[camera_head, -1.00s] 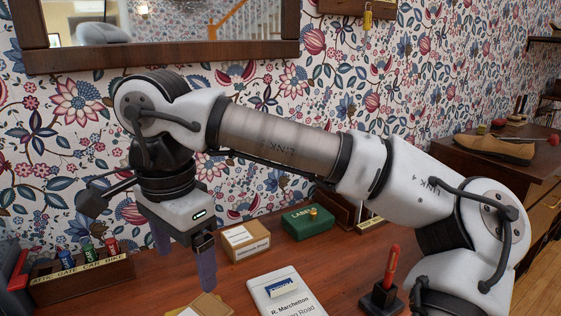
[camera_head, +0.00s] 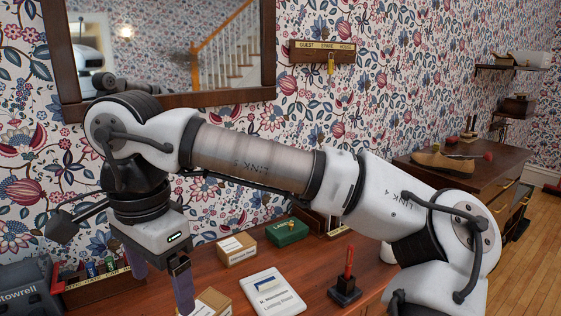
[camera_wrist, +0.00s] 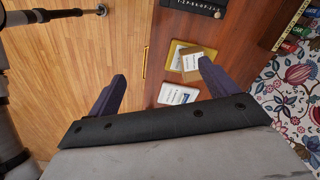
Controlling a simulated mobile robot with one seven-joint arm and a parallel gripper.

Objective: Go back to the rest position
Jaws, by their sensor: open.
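My gripper (camera_head: 162,279) hangs from the arm at the left of the head view, pointing down over the wooden table (camera_head: 232,284). Its two purple fingers are apart with nothing between them. In the wrist view my gripper (camera_wrist: 158,84) is also open, and the table (camera_wrist: 225,30) lies well below it. A small cardboard box (camera_head: 212,303) sits near the right finger in the head view. It also shows in the wrist view (camera_wrist: 199,64), over a yellow item (camera_wrist: 176,50). A white labelled packet (camera_head: 273,293) lies to its right.
Another cardboard box (camera_head: 237,249) and a green box (camera_head: 288,231) stand at the back. A red pen stands in a dark holder (camera_head: 345,291). A key rack (camera_head: 95,286) and a grey case (camera_head: 28,289) are at the left. A mirror (camera_head: 165,98) hangs behind my arm.

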